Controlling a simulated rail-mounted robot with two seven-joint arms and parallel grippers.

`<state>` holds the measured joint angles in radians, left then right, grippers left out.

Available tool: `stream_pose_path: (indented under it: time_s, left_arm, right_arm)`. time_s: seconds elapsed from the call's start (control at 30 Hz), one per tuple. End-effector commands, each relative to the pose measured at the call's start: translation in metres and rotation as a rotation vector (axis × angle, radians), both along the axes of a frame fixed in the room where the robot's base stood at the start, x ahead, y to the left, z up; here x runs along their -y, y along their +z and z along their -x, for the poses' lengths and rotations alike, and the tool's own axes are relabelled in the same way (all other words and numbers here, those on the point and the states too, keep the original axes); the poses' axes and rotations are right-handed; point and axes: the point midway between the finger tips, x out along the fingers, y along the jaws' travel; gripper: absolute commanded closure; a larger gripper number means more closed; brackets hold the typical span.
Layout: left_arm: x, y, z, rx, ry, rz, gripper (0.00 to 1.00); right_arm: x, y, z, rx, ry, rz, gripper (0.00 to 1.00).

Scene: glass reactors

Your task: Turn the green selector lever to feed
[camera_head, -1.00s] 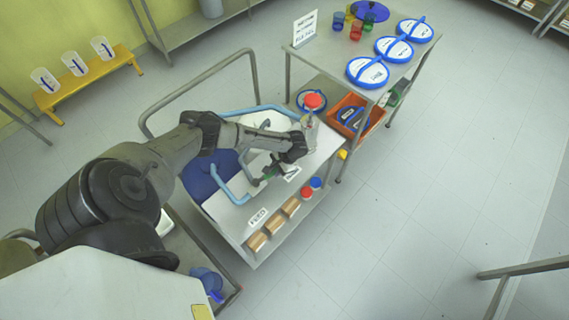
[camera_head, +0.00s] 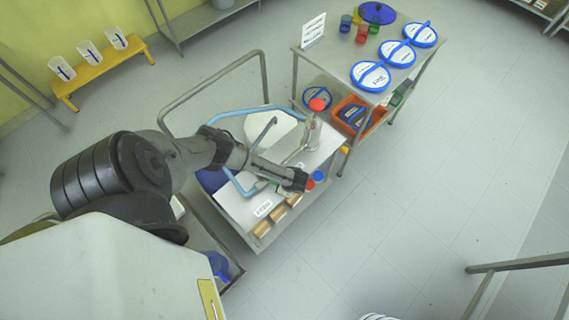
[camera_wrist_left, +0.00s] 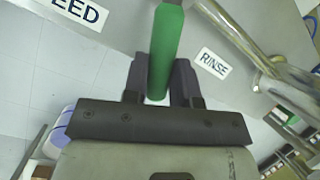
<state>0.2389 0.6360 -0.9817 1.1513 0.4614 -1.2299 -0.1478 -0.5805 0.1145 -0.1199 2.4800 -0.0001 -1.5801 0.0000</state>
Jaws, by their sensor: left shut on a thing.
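The green selector lever (camera_wrist_left: 166,48) shows in the left wrist view, running down between the two fingers of my left gripper (camera_wrist_left: 164,86), which is shut on its end. The FEED label (camera_wrist_left: 72,10) is to the lever's left there, and the RINSE label (camera_wrist_left: 212,63) is close on its right. In the head view the FEED label (camera_head: 263,208) lies at the cart's front left. My left wrist covers the RINSE label and most of the lever in that view. My right gripper is in neither view.
A glass vessel with a red cap (camera_head: 318,104) stands near my left forearm. Blue tubing (camera_head: 238,186) and several copper-coloured blocks (camera_head: 262,229) are on the cart. A table with blue-rimmed lids (camera_head: 371,76) stands behind to the right.

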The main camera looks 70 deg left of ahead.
Motion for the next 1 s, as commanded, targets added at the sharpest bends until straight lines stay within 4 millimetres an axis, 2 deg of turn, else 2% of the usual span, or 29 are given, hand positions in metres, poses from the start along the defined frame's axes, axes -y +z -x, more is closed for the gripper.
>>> stream_pose_path:
  time_s: [0.03, 0.1, 0.5, 1.0]
  left_arm:
    - [0.004, 0.005, 0.004, -0.002, -0.038, 0.002, 1.00]
    - [0.007, 0.004, 0.008, -0.002, -0.095, 0.002, 1.00]
    - [0.018, 0.002, 0.026, 0.001, -0.327, 0.001, 1.00]
    - [0.020, 0.000, 0.032, 0.000, -0.399, 0.002, 1.00]
  right_arm:
    - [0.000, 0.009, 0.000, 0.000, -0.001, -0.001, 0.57]
    - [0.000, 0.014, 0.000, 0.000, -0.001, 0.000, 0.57]
    - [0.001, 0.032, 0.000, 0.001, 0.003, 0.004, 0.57]
    - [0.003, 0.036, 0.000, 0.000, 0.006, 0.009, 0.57]
